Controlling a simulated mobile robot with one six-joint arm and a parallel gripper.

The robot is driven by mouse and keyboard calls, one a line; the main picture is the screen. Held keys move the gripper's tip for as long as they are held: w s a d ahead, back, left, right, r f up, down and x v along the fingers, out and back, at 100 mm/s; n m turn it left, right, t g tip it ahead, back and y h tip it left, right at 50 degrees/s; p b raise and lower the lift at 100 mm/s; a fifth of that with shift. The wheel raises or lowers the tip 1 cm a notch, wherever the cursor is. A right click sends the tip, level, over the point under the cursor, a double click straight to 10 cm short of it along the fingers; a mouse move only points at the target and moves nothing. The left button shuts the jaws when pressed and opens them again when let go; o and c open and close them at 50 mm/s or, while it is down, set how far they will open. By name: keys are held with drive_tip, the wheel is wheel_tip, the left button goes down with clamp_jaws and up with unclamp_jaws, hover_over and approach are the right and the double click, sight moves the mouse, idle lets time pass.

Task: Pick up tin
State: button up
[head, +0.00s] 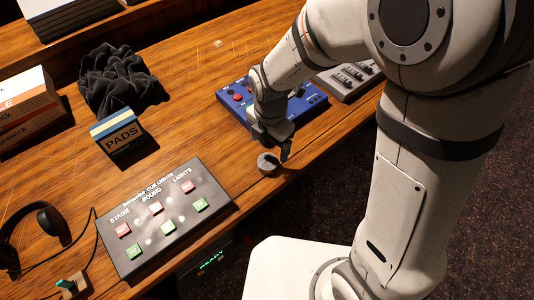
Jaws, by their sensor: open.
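A small round grey tin (267,164) sits on the wooden desk near its front edge, right of the cue lights box. My gripper (271,147) points down just above and behind the tin, with one dark finger showing at the tin's right side. The jaws are open and nothing shows between them. The wrist hides part of the gripper, and I cannot tell whether a finger touches the tin.
A blue pedal-like unit (234,96) with knobs stands right behind my gripper, and a grey fader box (349,81) lies beyond it. The cue lights box (163,218), a PADS box (117,134), black crumpled cloth (118,80) and headphones (48,222) lie left.

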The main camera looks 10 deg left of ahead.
sight(268, 161)
drive_tip(key=shift+s+a+f+n, duration=0.15)
drive_tip(key=shift+f+n, duration=0.1)
drive_tip(key=shift+f, duration=0.2)
drive_tip(key=shift+w+a+f+n, duration=0.15)
drive_tip(key=shift+f+n, duration=0.1)
drive_tip(key=shift+f, duration=0.2)
drive_tip(key=shift+w+d+f+p, duration=0.1)
drive_tip(key=shift+f+p, duration=0.35)
drive_tip(key=shift+f, duration=2.95)
drive_tip(key=shift+c, duration=0.5)
drive_tip(key=c, duration=1)
